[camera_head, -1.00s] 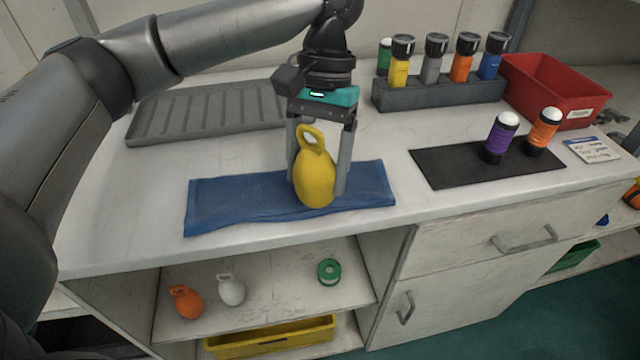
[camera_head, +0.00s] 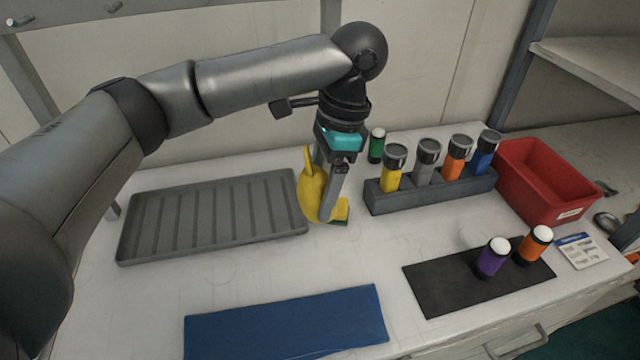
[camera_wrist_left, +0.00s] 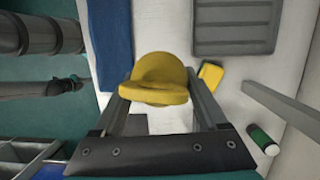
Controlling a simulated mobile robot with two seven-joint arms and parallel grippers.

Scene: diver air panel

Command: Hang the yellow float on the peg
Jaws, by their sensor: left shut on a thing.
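The yellow float (camera_head: 312,192) is between the fingers of my left gripper (camera_head: 326,200), which is shut on it. The float's handle loop is uppermost and seen nearly edge-on. The left wrist view also shows the yellow float (camera_wrist_left: 158,76) between both fingers. Two short pegs show at the upper left of the head view: one peg (camera_head: 12,22) on the rail near the edge and another peg (camera_head: 114,7). Both pegs look bare.
A grey ribbed tray (camera_head: 215,217) lies left of the float. A yellow-green sponge (camera_head: 341,211) lies just behind it. A grey rack (camera_head: 430,192) of bottles and a red bin (camera_head: 548,180) stand to the right. A blue cloth (camera_head: 285,322) lies empty in front.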

